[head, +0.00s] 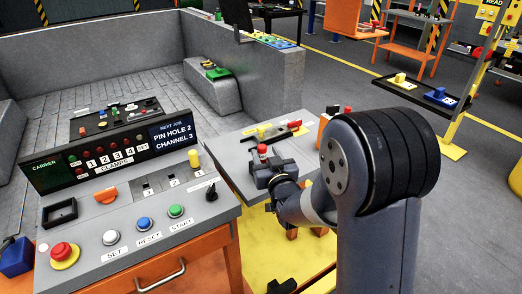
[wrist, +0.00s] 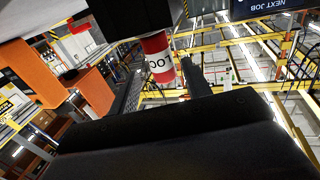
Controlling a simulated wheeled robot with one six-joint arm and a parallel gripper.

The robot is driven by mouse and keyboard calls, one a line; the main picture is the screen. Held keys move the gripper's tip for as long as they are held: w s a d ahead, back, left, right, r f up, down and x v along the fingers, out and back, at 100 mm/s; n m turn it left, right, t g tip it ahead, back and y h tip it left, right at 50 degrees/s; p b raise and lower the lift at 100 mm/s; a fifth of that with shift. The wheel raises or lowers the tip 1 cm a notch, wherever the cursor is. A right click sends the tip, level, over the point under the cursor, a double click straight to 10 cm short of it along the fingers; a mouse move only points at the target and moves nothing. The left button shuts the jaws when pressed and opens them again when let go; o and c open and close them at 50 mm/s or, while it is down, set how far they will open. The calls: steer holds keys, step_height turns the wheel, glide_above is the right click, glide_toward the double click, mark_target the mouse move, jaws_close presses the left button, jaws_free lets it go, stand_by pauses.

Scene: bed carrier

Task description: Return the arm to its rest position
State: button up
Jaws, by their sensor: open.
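My arm stands at the right of the head view, its forearm bent down and to the left. My gripper (head: 268,172) is low over the grey side table (head: 232,150), right of the control console. A red-topped peg with a white band (head: 262,151) shows right at the gripper. In the wrist view the red and white peg (wrist: 156,58), with black lettering, appears between the two dark fingers of my gripper (wrist: 162,84). The jaws are open; whether they touch the peg cannot be told. The dark gripper body hides the lower part of the wrist view.
The control console (head: 130,235) with buttons and a display (head: 95,158) stands at the left. A yellow knob and a red-handled part lie on the side table. A grey-walled bay (head: 270,85) is behind.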

mark_target(260, 146)
steer(key=v, duration=0.6)
steer(key=shift+b, duration=0.35)
steer(key=shift+d, duration=0.15)
steer(key=p+x, duration=0.1)
steer(key=x, duration=0.6)
steer(key=p+x, duration=0.1)
steer(key=x, duration=0.2)
steer(key=shift+a+p, duration=0.3)
steer(key=shift+a, duration=0.15)
steer(key=shift+w+f+b, duration=0.15)
steer(key=shift+w+b, duration=0.15)
steer(key=shift+s+b, duration=0.1)
steer(key=shift+b, duration=0.2)
steer(key=shift+r, duration=0.2)
steer(key=shift+p, duration=0.35)
